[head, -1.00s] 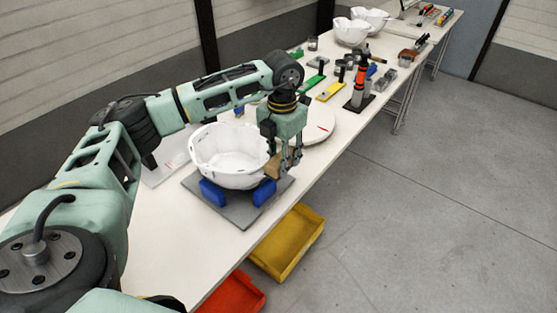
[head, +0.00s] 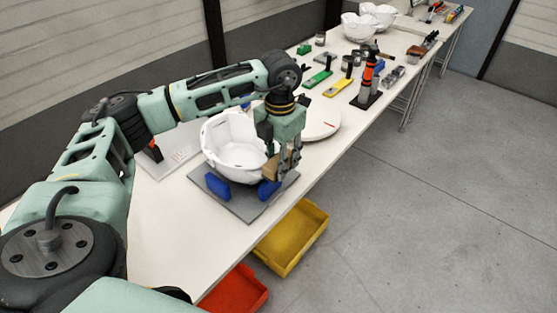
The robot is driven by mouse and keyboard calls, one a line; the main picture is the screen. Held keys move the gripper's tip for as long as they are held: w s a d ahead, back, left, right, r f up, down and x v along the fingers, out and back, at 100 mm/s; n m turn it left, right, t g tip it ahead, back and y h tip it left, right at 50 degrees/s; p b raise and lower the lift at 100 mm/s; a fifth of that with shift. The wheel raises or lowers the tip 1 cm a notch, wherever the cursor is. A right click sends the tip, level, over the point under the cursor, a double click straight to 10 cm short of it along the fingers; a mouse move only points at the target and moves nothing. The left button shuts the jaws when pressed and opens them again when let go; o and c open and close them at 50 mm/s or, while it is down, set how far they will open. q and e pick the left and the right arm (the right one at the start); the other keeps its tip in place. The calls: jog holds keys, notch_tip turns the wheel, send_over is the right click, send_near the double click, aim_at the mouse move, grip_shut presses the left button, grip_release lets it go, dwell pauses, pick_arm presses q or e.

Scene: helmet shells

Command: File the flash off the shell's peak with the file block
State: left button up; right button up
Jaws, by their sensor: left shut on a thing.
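The white helmet shell (head: 228,150) sits open side up on the blue supports (head: 217,186) of a grey base plate (head: 245,207). It looks tilted, its far left rim standing high. My left gripper (head: 283,168) points down at the shell's right side, shut on the tan file block (head: 270,169). The block is at the shell's near right edge; I cannot tell whether it touches. The gripper partly hides the block and that side of the shell. Flash on the peak is too small to make out. My right gripper is not in view.
A round white disc (head: 322,122) lies just behind the gripper. More white shells (head: 357,27) are at the back. Yellow (head: 291,238) and red (head: 236,290) bins are below the front edge.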

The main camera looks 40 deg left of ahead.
pick_arm(q)
jog(key=shift+w, duration=0.65)
jog(key=shift+r+p, duration=2.65)
jog(key=shift+r, duration=1.4)
jog(key=shift+f, duration=0.2)
jog(key=shift+s+a+f+b, duration=0.1)
jog(key=shift+a+f+b, duration=0.05)
jog(key=shift+f+b, duration=2.3)
jog(key=shift+f+b, duration=0.5)
jog(key=shift+f, duration=0.85)
